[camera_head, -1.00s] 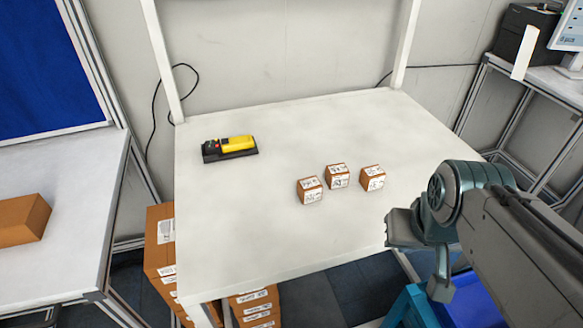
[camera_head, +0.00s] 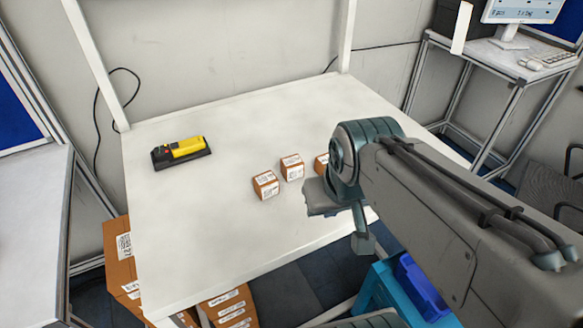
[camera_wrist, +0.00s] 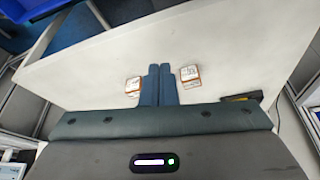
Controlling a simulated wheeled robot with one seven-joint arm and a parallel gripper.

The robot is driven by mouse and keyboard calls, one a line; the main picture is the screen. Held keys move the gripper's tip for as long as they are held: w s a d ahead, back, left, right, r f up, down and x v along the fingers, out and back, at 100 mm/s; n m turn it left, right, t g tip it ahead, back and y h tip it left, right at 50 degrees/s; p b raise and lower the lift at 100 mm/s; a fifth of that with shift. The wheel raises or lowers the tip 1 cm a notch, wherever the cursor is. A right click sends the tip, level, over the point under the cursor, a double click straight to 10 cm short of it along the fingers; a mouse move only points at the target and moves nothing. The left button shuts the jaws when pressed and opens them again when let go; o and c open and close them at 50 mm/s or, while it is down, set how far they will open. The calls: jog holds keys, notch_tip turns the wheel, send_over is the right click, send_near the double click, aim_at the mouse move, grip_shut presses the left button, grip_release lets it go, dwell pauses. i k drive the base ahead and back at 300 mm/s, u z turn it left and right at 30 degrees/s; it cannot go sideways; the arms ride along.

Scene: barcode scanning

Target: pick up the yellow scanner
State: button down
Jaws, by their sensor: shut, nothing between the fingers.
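The yellow scanner (camera_head: 186,147) rests in a black holder (camera_head: 161,158) at the far left of the white table. In the wrist view a dark piece with a little yellow (camera_wrist: 241,97), likely the scanner in its holder, shows at the right, partly hidden by my gripper's body. My gripper (camera_wrist: 160,68) is shut and empty, its two blue-grey fingers side by side over the table. In the head view my arm is at the table's right front, well apart from the scanner; its fingertips cannot be made out there.
Three small labelled boxes stand on the table (camera_head: 200,235): a left one (camera_head: 265,186), a middle one (camera_head: 292,168) and a right one (camera_head: 321,163), partly hidden by my arm. Clear tabletop lies between them and the scanner. White posts rise at the table's back.

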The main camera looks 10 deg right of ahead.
aim_at(187, 147)
jog(key=u, duration=0.5)
jog(key=k, duration=0.6)
jog(key=u, duration=0.7)
jog(key=i, duration=0.95)
jog(key=z, duration=0.7)
